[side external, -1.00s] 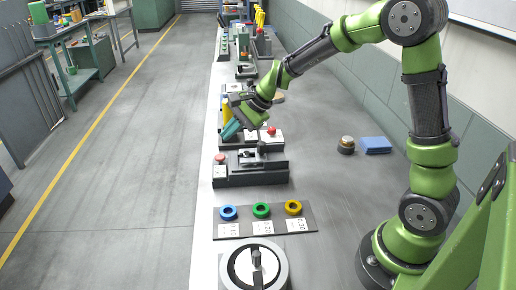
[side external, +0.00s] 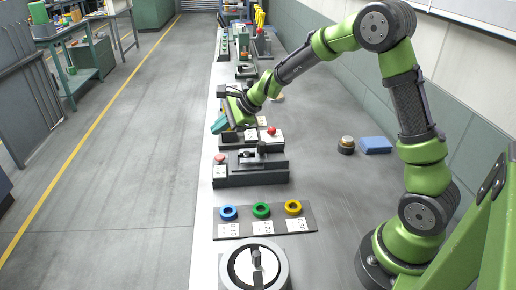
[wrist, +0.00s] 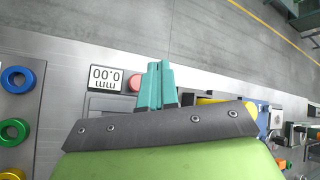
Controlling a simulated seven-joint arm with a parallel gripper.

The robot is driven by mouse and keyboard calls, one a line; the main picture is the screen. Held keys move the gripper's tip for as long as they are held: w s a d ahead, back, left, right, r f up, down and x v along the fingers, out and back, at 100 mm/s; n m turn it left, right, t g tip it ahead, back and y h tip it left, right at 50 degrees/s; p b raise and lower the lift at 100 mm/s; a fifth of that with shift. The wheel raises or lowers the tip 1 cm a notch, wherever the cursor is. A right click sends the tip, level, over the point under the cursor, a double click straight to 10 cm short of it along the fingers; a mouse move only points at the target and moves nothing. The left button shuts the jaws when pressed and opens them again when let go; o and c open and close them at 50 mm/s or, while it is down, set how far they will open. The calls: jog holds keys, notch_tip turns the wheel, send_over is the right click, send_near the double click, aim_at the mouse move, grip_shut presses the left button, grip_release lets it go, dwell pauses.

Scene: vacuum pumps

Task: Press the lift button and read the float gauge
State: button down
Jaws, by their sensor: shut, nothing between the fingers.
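My gripper (side external: 219,125) is over the left edge of the bench, with its teal fingers shut and empty. In the wrist view the fingers (wrist: 155,85) show just right of a round pink-red button (wrist: 135,83). A white display (wrist: 105,79) beside that button reads 0.00 mm, upside down in this view. In the side view a pink button (side external: 220,158) and a small white plate (side external: 220,171) sit at the left end of a dark fixture (side external: 262,176). Another red button (side external: 271,131) is on a pale box right of my gripper. I cannot tell which button is the lift button.
Blue (side external: 228,212), green (side external: 261,210) and yellow (side external: 293,207) rings sit on a plate nearer the camera. A round dial device (side external: 256,266) stands in front. A dark knob (side external: 346,145) and blue block (side external: 376,145) lie right. More equipment stands behind.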

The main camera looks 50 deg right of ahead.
aim_at(217, 156)
jog(key=shift+f, duration=3.2)
jog(key=shift+f, duration=0.1)
jog(key=shift+f, duration=0.35)
jog(key=shift+s+f, duration=0.1)
jog(key=shift+f, duration=0.8)
jog(key=shift+d, duration=0.1)
jog(key=shift+r, duration=1.25)
jog(key=shift+r, duration=0.15)
jog(key=shift+r, duration=2.4)
